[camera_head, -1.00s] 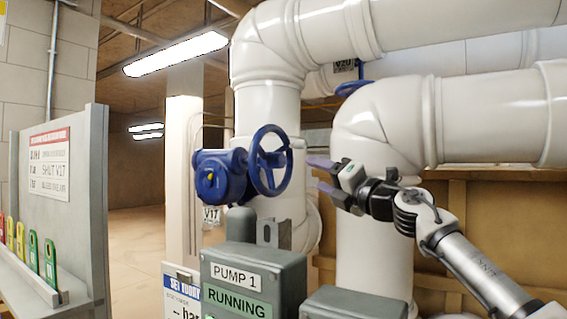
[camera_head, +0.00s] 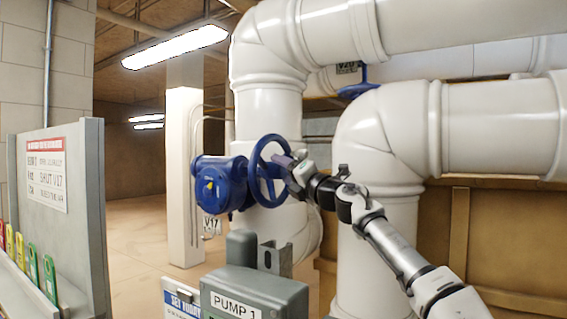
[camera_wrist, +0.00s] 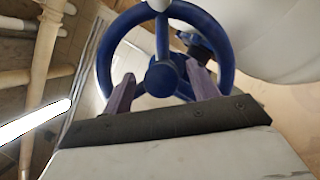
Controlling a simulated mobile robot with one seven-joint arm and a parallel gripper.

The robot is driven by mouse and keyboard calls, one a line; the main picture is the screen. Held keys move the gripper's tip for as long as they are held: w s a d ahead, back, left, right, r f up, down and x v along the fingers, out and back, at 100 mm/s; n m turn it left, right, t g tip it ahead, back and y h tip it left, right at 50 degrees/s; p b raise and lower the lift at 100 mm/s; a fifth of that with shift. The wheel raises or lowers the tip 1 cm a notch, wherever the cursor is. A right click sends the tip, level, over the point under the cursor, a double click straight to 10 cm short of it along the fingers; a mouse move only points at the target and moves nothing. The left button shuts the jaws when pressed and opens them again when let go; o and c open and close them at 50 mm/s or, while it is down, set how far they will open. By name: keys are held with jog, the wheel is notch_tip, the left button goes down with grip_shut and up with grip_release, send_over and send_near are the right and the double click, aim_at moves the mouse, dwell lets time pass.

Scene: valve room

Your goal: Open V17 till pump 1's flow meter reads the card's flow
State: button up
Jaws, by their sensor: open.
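The blue V17 handwheel (camera_head: 268,171) stands on its blue valve body (camera_head: 219,184), with the V17 tag (camera_head: 211,225) below. My gripper (camera_head: 284,163) is at the right side of the wheel. In the wrist view my gripper's (camera_wrist: 160,88) two purple fingers are apart, one on each side of the wheel's blue hub (camera_wrist: 161,79). I cannot tell whether they touch the wheel. The PUMP 1 box (camera_head: 255,298) is cut off by the lower edge. The SET TODAY card (camera_head: 181,303) is partly cut off and its number is not visible. No flow meter reading is visible.
White pipes (camera_head: 388,135) stand close behind and right of my arm. Another blue handwheel (camera_head: 357,90) is higher, by the V20 tag. A grey panel (camera_head: 87,195) with a notice (camera_head: 46,176) and coloured tags stands at left. Open floor (camera_head: 140,240) lies behind it.

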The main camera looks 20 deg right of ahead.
jog(key=shift+w+a+r, duration=0.1)
jog(key=shift+w+a, duration=0.05)
jog(key=shift+w, duration=0.25)
grip_shut()
jog(key=shift+b, duration=0.3)
